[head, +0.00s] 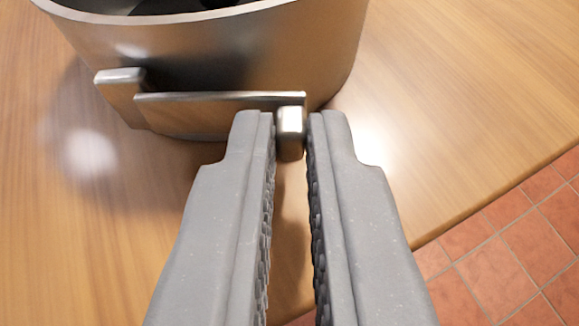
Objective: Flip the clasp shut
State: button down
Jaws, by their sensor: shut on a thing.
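A shiny metal container (290,50) stands on the wooden table, cut off by the top edge of the head view. On its near side is a flat metal clasp (205,115), a plate lying along the wall with a small block at its left end and a short knob (290,120) at its right end. My gripper (290,135) reaches up from the bottom, its two grey fingers shut on the knob of the clasp. The fingertips partly hide the knob's sides.
The wooden table (460,100) is clear to the right and left of the container. Its edge runs diagonally at the lower right, with a red tiled floor (500,260) beyond. Dark contents show inside the container at the top.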

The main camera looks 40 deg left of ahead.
dwell(0.3)
jog(key=c, duration=1.5)
grip_release()
jog(key=p+v, duration=0.1)
jog(key=v, duration=1.2)
jog(key=shift+s+d+p, duration=0.25)
jog(key=shift+p, duration=0.1)
